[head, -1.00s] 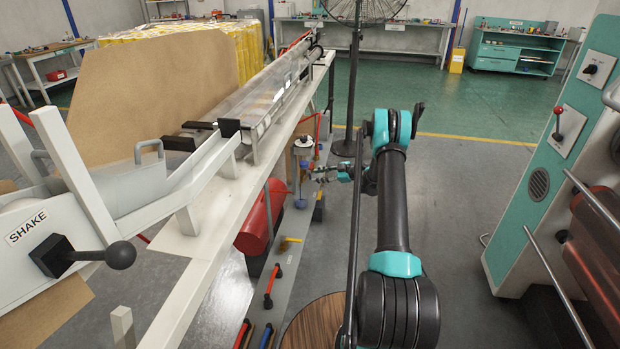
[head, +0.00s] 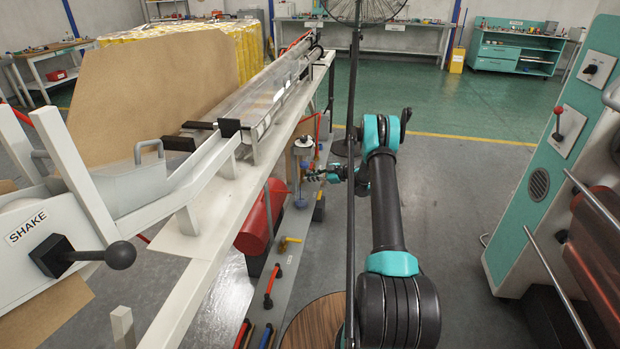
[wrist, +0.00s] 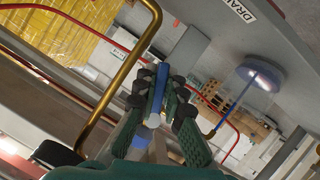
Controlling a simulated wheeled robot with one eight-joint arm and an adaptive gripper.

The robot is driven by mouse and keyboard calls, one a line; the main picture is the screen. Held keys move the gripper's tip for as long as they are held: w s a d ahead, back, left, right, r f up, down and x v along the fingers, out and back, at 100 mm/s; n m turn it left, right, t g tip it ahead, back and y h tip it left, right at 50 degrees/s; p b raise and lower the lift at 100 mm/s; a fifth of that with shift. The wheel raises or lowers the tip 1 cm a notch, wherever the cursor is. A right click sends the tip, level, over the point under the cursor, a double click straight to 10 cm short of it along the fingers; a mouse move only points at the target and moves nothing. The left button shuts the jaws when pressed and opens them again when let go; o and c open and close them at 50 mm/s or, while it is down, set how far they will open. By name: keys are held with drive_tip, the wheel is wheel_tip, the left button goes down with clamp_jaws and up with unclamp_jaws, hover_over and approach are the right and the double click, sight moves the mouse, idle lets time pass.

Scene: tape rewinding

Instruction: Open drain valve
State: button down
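In the wrist view, a blue lever-like bar (wrist: 162,76) with a pale round end lies between the fingers of my gripper (wrist: 157,98). The fingers look apart on either side of it; firm contact does not show. A grey plate (wrist: 205,14) at the top carries a partly cut-off label (wrist: 240,10) that reads "DRA...". In the head view, my gripper (head: 316,176) is low beside the right of a clear cylinder with a blue base (head: 298,183), under the white frame. The valve handle is too small to make out there.
A brass pipe (wrist: 125,75) curves close by on the left in the wrist view. A red tank (head: 262,218), a yellow handle (head: 289,240) and a red handle (head: 271,285) lie nearer in the head view. A thin dark pole (head: 352,210) stands beside my arm.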

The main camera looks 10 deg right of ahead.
drive_tip(key=shift+s+a+f+m+g, duration=0.15)
drive_tip(key=shift+s+m+g, duration=0.4)
drive_tip(key=shift+m, duration=0.45)
drive_tip(key=shift+w, duration=0.1)
drive_tip(key=c, duration=1.6)
unclamp_jaws()
drive_tip(key=v, duration=1.2)
drive_tip(key=shift+f, duration=0.15)
